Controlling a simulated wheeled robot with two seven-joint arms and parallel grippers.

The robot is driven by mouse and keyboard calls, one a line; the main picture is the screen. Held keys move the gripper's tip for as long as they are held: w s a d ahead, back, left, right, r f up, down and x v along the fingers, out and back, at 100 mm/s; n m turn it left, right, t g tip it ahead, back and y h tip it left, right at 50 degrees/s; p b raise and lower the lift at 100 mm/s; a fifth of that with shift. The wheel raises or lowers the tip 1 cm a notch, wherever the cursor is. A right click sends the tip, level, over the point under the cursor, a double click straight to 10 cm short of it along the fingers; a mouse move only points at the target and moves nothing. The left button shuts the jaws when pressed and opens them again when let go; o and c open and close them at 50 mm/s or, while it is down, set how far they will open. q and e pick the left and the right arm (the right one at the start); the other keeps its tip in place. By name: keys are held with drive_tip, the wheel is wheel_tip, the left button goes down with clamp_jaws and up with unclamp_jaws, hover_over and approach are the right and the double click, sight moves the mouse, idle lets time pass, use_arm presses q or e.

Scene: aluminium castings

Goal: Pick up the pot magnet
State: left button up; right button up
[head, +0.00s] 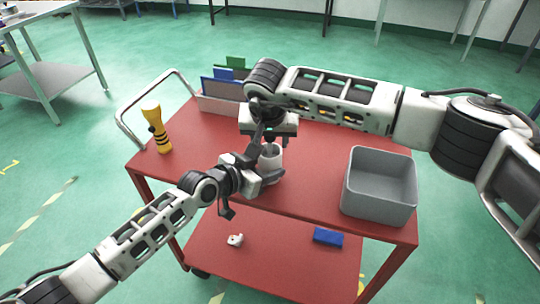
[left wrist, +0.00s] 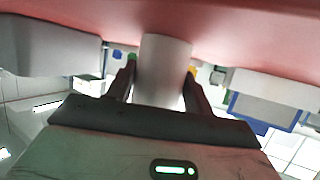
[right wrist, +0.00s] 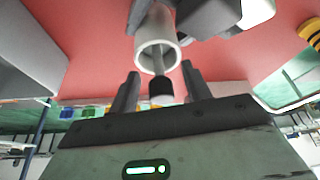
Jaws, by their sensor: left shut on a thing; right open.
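A white cup-like cylinder (head: 270,160) stands on the red cart top, upright. My left gripper (head: 258,173) is shut on this cup from the side; the left wrist view shows the cup (left wrist: 164,65) between its fingers. In the right wrist view the cup's open mouth (right wrist: 140,54) faces my right gripper. A thin grey rod with a black end (right wrist: 160,88) sticks out of it; I cannot tell for sure that this is the pot magnet. My right gripper (head: 268,137) is open above the cup, its fingers on either side of the rod and apart from it.
A grey bin (head: 380,190) stands at the right of the cart top (head: 315,190). A yellow and black torch-like item (head: 157,130) stands at the left. A holder with blue and green panels (head: 222,95) is at the back. A white part (head: 235,240) and blue block (head: 328,236) lie on the lower shelf.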

clamp_jaws()
drive_tip(key=shift+r, duration=0.1)
wheel_tip(320, 180, up, 10)
use_arm(q)
drive_tip(key=o, duration=1.1)
